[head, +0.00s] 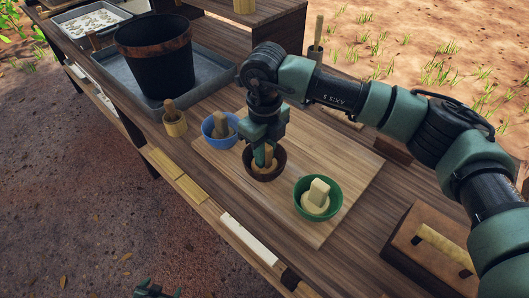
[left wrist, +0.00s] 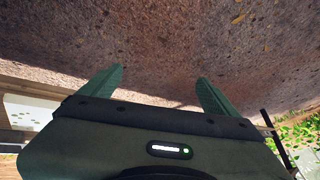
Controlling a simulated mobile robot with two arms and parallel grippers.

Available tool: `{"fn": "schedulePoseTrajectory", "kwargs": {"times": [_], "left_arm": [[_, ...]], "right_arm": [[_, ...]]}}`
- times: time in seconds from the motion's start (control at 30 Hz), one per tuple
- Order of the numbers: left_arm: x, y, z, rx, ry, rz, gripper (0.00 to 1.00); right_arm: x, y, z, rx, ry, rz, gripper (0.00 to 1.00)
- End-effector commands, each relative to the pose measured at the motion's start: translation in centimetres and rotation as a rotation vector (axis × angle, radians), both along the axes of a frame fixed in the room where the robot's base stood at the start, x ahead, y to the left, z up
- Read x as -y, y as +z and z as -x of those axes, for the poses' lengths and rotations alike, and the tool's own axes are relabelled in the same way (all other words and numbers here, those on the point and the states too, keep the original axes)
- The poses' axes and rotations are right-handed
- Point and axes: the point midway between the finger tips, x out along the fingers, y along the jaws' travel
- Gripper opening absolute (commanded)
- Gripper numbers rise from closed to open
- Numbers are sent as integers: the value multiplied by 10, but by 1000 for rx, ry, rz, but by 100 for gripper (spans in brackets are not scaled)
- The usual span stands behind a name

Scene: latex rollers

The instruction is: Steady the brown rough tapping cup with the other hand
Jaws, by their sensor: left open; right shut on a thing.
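The brown tapping cup (head: 280,168) stands on the pale wooden board (head: 350,165) between a blue cup (head: 207,127) and a green cup (head: 331,203). A tan wooden piece (head: 270,157) stands up inside it. My right gripper (head: 262,158) reaches down into the brown cup and appears shut on that tan piece; the fingers partly hide the contact. My left gripper (head: 157,291) is open and empty at the bottom edge of the head view, over the ground and well apart from the cup. Its two spread fingers show in the left wrist view (left wrist: 160,90).
A black bucket (head: 153,65) stands in a grey tray (head: 207,72) at the back left. A brown box with a handle (head: 432,250) is at the right. The blue and green cups flank the brown one closely.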

Motion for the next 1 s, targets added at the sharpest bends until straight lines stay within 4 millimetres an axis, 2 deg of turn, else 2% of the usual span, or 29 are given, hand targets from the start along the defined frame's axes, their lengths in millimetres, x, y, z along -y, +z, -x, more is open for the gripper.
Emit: {"fn": "schedulePoseTrajectory", "kwargs": {"times": [0.03, 0.2, 0.37, 0.5, 0.73, 0.87, 1.0], "left_arm": [[-6, 18, -21, 48, -16, -8, 91], [-14, 78, -81, 193, -72, -24, 91], [-12, 143, -129, 330, -136, -33, 91], [-2, 203, -162, 447, -201, -37, 91], [29, 308, -196, 631, -329, -30, 91], [55, 367, -203, 730, -412, -18, 91], [88, 428, -199, 830, -512, 7, 91]], "right_arm": [[0, 0, 0, 1, 0, -1, 0], [0, 0, 0, 1, 0, -1, 0], [0, 0, 0, 1, 0, -1, 0], [0, 0, 0, 1, 0, -1, 0], [0, 0, 0, 1, 0, -1, 0], [0, 0, 0, 1, 0, -1, 0], [0, 0, 0, 1, 0, -1, 0]]}}
